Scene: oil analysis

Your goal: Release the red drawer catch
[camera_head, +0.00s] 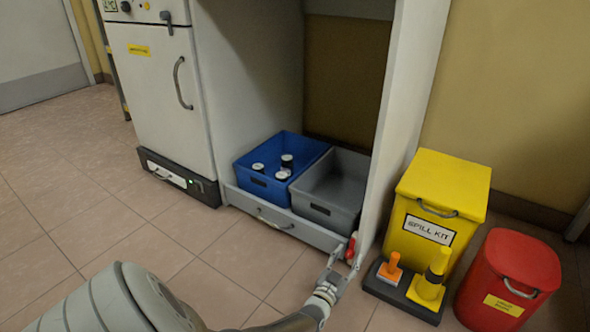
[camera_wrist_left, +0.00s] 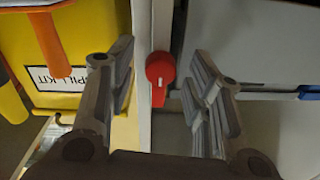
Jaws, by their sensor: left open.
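The red drawer catch (camera_head: 351,247) is at the right end of the low drawer front (camera_head: 240,203), by the foot of the white side panel. In the left wrist view the red catch (camera_wrist_left: 160,71) shows a round knob with a short lever pointing down in the picture. My left gripper (camera_head: 343,258) is open, close in front of the catch. In the wrist view the catch appears between its two spread fingers, with gaps on both sides. I cannot tell any contact. My right gripper is not in view.
A blue bin (camera_head: 262,184) with several white-capped containers and an empty grey bin (camera_head: 333,198) sit in the drawer. A yellow spill kit box (camera_head: 412,190), a stand with orange and yellow items (camera_head: 427,291), and a red bin (camera_head: 515,265) stand to the right. Open floor lies left.

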